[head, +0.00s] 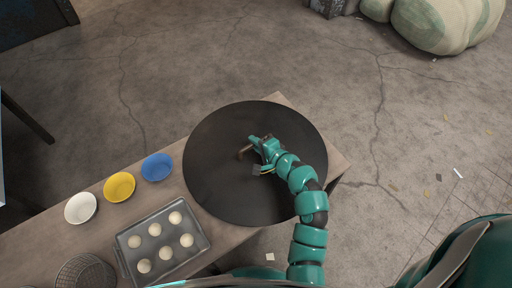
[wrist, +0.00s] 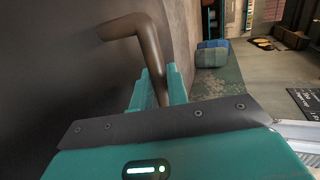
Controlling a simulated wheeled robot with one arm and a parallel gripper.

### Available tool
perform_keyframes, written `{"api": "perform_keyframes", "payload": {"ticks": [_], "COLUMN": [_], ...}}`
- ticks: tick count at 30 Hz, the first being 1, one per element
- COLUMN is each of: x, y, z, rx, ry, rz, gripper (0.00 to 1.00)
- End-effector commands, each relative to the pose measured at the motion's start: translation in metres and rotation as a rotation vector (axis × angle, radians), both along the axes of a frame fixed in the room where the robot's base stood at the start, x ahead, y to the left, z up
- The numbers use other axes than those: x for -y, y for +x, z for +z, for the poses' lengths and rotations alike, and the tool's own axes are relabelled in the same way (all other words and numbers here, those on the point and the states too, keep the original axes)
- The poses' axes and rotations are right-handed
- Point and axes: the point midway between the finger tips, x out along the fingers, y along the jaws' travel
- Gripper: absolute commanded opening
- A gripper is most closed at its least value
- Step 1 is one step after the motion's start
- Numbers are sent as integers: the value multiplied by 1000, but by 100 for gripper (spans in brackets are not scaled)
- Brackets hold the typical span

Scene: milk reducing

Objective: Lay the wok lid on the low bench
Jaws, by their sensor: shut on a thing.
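The wok lid (head: 220,140) is a large dark disc with a brown handle (head: 243,152). In the head view it covers the right end of the low wooden bench (head: 110,198). My gripper (head: 262,150) is over the middle of the lid, shut on the handle. In the wrist view my gripper (wrist: 158,88) has its fingers on either side of the bent handle (wrist: 145,35), and the dark lid (wrist: 60,80) fills the left. I cannot tell whether the lid rests on the bench or is held above it.
A blue bowl (head: 157,167), a yellow bowl (head: 119,187) and a white bowl (head: 80,208) stand in a row left of the lid. A tray (head: 205,243) with several pale round pieces and a wire basket (head: 85,272) are nearer me. The floor beyond is open.

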Motion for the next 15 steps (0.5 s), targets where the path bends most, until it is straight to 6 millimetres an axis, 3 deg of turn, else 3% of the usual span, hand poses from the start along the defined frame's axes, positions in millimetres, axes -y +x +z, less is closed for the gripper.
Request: {"api": "perform_keyframes", "payload": {"ticks": [2,14,15], "x": [0,0,0], "y": [1,1,1], "z": [-9,-11,-11], "rx": [4,3,2], "ry": [2,4,2], "rz": [0,-2,-2], "gripper": [0,0,24]}}
